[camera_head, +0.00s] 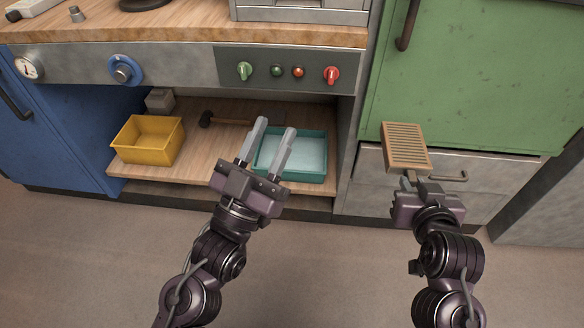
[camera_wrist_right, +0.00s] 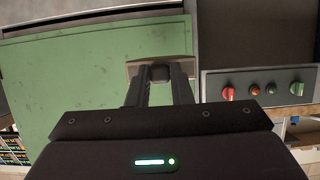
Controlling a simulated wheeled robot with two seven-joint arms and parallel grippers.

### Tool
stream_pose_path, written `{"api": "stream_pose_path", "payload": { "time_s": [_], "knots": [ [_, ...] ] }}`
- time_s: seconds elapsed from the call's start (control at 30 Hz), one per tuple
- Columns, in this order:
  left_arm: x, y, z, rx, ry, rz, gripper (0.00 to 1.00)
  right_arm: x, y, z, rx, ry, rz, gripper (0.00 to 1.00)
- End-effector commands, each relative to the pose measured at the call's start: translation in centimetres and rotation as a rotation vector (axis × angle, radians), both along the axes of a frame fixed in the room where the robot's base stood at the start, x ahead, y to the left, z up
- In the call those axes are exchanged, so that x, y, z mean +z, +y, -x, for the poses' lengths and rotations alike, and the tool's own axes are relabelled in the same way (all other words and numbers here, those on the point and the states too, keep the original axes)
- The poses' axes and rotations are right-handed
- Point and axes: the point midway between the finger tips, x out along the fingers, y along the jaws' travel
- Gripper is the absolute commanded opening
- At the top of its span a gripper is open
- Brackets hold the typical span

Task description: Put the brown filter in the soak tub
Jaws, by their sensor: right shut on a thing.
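The brown filter (camera_head: 404,143) is a slatted rectangular panel, held up in front of the grey drawer and green door. My right gripper (camera_head: 408,182) is shut on its lower edge. In the right wrist view the filter (camera_wrist_right: 145,70) shows as a thin tan piece between and behind the fingers (camera_wrist_right: 160,80). The soak tub (camera_head: 290,178) is a teal tray with pale liquid on the low wooden shelf, left of the filter. My left gripper (camera_head: 276,142) is open and empty, its fingers in front of the tub's left part and hiding some of it.
A yellow bin (camera_head: 148,140) stands on the shelf at the left, with a dark-headed hammer (camera_head: 228,121) behind. A control panel (camera_head: 286,71) with knobs and the wooden counter (camera_head: 180,28) overhang the shelf. A drawer handle (camera_head: 450,177) juts out beside my right gripper.

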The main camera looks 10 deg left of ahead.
Motion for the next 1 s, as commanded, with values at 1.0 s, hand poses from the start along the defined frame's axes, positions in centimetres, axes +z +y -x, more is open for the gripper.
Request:
{"api": "stream_pose_path", "payload": {
  "time_s": [1.0],
  "knots": [
    [5.7,1.2,4.4,-0.012,-0.194,0.075,0.36,-8.3,9.2,-4.9,0.272,-0.006,-0.001,0.0]
  ]
}}
